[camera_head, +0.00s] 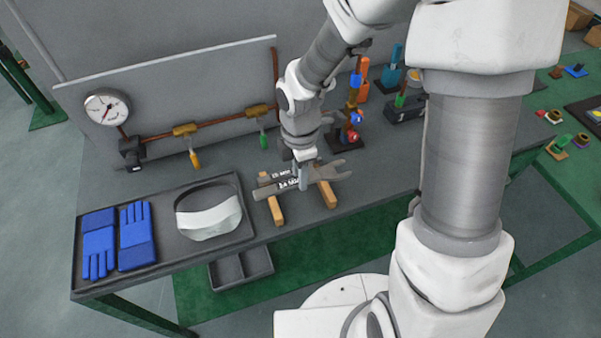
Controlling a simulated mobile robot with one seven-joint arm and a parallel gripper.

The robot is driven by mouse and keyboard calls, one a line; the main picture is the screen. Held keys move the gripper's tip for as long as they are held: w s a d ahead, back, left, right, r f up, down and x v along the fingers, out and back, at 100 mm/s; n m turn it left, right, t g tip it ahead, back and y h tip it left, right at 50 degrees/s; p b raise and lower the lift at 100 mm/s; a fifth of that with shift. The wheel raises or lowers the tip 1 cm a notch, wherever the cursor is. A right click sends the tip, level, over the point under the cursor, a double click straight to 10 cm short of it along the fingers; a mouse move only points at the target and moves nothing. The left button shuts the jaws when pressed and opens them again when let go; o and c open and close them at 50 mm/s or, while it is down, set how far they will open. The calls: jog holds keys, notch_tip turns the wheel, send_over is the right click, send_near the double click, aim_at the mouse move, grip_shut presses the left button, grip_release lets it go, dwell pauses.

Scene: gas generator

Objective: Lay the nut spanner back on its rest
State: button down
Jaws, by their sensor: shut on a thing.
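My gripper (303,184) is shut on the nut spanner (270,190), a grey tool with a dark label with white lettering. The spanner lies crosswise over the rest, two wooden bars (275,212) (328,197). Its handle end points left and its jaw end right. A second labelled grey spanner (281,175) lies just behind it, partly hidden by my gripper. I cannot tell whether the held spanner touches the bars or hovers just above them.
Left of the rest, a dark tray (168,262) holds blue gloves (137,236) and a white-banded face shield (208,214). Behind stand a pipe with valves (222,120), a gauge (107,107) and coloured fittings (352,118). Bare bench shows right of the rest.

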jog(key=shift+f+b, duration=2.5)
jog(key=shift+f, duration=0.85)
jog(key=c, duration=0.5)
grip_release()
jog(key=shift+c, duration=0.2)
notch_tip(320, 180, up, 18)
jog(key=p, duration=0.3)
jog(key=shift+f, duration=0.25)
jog(key=s+d+r+m+t, duration=0.5)
jog(key=s+d+r+m, duration=0.5)
jog(key=m, duration=1.1)
jog(key=shift+s+d+r+t, duration=0.35)
jog(key=shift+s+r, duration=0.15)
jog(key=shift+s, duration=0.65)
